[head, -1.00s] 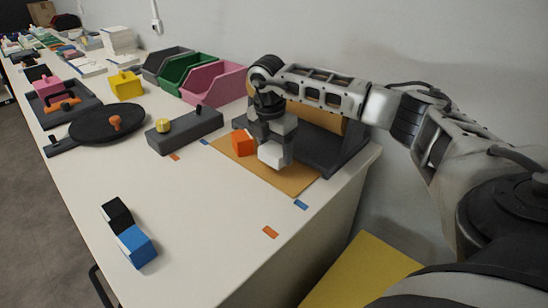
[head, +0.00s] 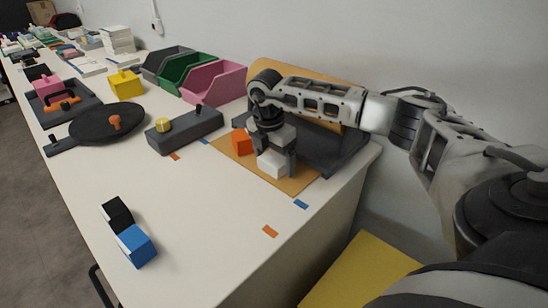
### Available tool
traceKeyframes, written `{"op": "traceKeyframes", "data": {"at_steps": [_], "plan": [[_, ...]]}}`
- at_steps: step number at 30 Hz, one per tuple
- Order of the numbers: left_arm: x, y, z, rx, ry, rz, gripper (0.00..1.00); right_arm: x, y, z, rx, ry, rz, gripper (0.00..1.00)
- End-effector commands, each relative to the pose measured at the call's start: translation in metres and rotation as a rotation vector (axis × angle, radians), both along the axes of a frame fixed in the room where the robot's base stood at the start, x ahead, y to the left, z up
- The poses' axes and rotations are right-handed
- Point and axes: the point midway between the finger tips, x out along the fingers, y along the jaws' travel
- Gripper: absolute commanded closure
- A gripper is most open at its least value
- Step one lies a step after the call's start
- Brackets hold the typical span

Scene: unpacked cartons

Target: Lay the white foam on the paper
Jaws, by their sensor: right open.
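The white foam (head: 272,164) is a small white block on the brown paper (head: 305,182), near its middle, and seems to rest on it. The paper lies flat at the right end of the table, in front of a dark holder with a brown roll. My right gripper (head: 274,152) is directly above the foam, pointing down and open, with its fingers at the foam's sides. The gripper hides part of the foam's top. My left gripper is not in view.
An orange cube (head: 241,142) stands on the paper just left of the foam. A grey box with a yellow knob (head: 184,130) is further left. Pink (head: 214,82) and green bins stand behind. A blue and black block (head: 136,245) lies at front left; the table's middle is clear.

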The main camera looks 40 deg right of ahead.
Motion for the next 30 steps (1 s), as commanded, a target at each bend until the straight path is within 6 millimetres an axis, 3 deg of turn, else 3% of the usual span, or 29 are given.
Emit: {"op": "traceKeyframes", "data": {"at_steps": [5, 12, 18, 23, 30], "plan": [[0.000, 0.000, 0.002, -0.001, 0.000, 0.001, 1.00, 0.001, 0.002, 0.023, 0.001, -0.005, 0.000, 0.16], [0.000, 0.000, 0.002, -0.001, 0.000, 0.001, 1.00, 0.000, 0.009, 0.075, 0.001, -0.006, 0.001, 0.16], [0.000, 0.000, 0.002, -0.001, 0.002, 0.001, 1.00, 0.000, 0.013, 0.108, 0.001, -0.004, 0.001, 0.16], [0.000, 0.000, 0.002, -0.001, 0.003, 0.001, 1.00, 0.000, 0.015, 0.120, 0.001, -0.002, 0.001, 0.16], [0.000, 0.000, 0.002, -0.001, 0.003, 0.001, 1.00, -0.001, 0.015, 0.121, 0.000, 0.000, 0.000, 0.16]]}}
